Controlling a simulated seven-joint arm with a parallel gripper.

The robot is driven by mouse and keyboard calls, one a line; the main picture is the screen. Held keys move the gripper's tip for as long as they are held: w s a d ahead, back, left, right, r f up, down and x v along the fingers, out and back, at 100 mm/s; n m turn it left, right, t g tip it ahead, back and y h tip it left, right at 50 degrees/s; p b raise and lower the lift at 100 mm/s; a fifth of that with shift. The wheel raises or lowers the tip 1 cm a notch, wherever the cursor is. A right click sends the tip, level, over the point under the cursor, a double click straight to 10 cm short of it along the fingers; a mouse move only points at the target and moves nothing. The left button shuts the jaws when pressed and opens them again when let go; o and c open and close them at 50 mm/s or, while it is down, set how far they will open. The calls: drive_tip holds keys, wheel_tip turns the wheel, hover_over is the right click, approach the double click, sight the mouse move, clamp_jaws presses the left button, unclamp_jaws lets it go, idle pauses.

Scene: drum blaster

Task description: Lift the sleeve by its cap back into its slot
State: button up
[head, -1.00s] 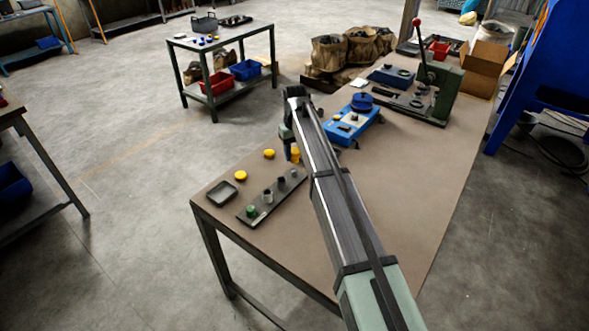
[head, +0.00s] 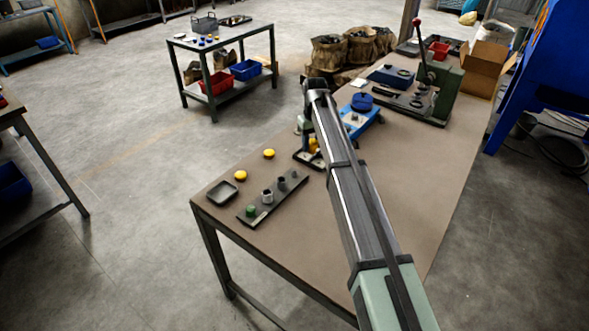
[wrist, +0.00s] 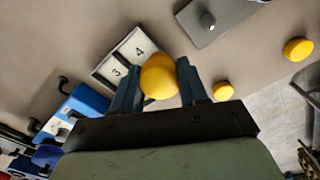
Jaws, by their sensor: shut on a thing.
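My gripper (wrist: 159,84) is shut on a round yellow cap (wrist: 159,77), one finger on each side. In the head view the cap (head: 313,146) shows only in part beside my arm. The sleeve under it is hidden in the wrist view. A dark-framed holder with white panels marked 3 and 4 (wrist: 123,58) lies just past the cap, to its upper left. In the head view the holder (head: 303,160) sits below my gripper, partly covered by my arm. I cannot tell whether the sleeve touches the holder.
Two loose yellow caps (head: 269,153) (head: 240,175) lie to the left. A dark strip (head: 258,211) with green and grey pieces and a small tray (head: 222,194) are near the table's front left. A blue fixture (head: 357,121) stands behind my arm.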

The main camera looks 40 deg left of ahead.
drive_tip(key=shift+w+d, duration=0.25)
drive_tip(key=shift+w, duration=0.8)
drive_tip(key=shift+w+d, duration=0.25)
drive_tip(key=shift+w, duration=0.8)
drive_tip(key=shift+f, duration=0.15)
drive_tip(key=shift+s+f, duration=0.1)
drive_tip(key=shift+f, duration=3.45)
drive_tip(key=o, duration=1)
drive_tip(key=shift+c, duration=0.2)
drive_tip(key=shift+o, duration=1)
drive_tip(key=shift+s+f, duration=0.1)
drive_tip(key=shift+s, duration=0.05)
drive_tip(key=shift+c, duration=1.2)
